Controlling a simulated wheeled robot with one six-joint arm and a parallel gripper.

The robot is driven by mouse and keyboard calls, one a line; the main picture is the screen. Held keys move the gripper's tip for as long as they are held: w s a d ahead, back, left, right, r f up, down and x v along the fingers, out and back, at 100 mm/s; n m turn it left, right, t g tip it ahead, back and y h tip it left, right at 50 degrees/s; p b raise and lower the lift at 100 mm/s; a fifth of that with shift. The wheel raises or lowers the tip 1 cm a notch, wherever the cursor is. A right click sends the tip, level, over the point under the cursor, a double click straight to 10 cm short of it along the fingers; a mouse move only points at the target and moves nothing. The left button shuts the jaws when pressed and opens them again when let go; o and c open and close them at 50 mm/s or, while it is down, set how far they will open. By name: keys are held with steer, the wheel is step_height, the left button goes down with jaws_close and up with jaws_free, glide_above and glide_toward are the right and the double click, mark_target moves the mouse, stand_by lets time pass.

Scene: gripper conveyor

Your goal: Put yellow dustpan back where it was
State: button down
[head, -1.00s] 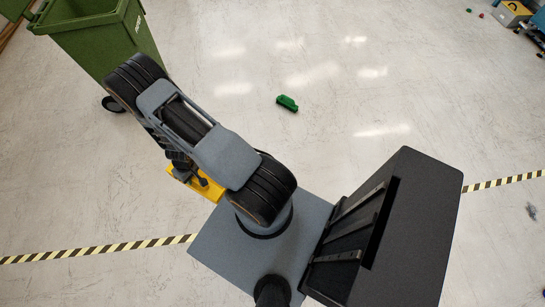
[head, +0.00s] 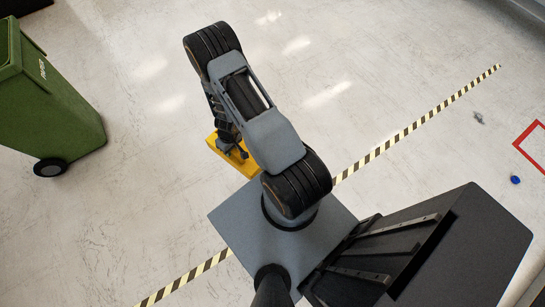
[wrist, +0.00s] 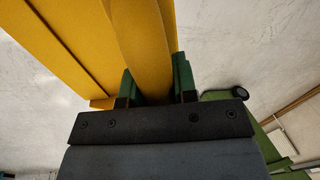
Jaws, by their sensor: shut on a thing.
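The yellow dustpan (head: 238,160) shows in the head view below my arm, partly hidden by it. In the wrist view the dustpan (wrist: 70,45) fills the upper left, and its handle runs between my fingers. My gripper (wrist: 158,85) has two green fingers, one on each side of the handle, and is shut on it. In the head view my gripper (head: 228,146) is mostly hidden under the arm. The spot where the dustpan was before cannot be told from these frames.
A green wheeled bin (head: 50,110) stands at the left. A yellow-black floor stripe (head: 415,125) runs diagonally past my base. A red floor outline (head: 530,135) and a small blue object (head: 515,180) are at the right. The floor ahead is clear.

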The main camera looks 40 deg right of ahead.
steer(key=d+f+n+g+h+b, duration=0.1)
steer(key=d+f+n+b, duration=0.35)
steer(key=f+b, duration=0.9)
steer(key=s+d+f+n+h+b, duration=0.1)
steer(key=f+n+b, duration=0.8)
steer(key=f, duration=0.7)
steer(key=d+f+n+g+b, duration=0.1)
steer(key=d+f+n+b, duration=0.3)
steer(key=f+b, duration=1)
steer(key=s+d+f+b, duration=0.2)
steer(key=d+f+b, duration=0.1)
steer(key=d+f, duration=0.3)
steer(key=s+d+f+n+b, duration=0.1)
steer(key=s+d+f+b, duration=0.1)
steer(key=d+f, duration=0.4)
step_height(320, 180, down, 2)
steer(key=shift+s+d+f+b, duration=0.2)
steer(key=shift+s+d+b, duration=0.2)
steer(key=shift+b, duration=0.5)
steer(key=c, duration=0.9)
jaws_free()
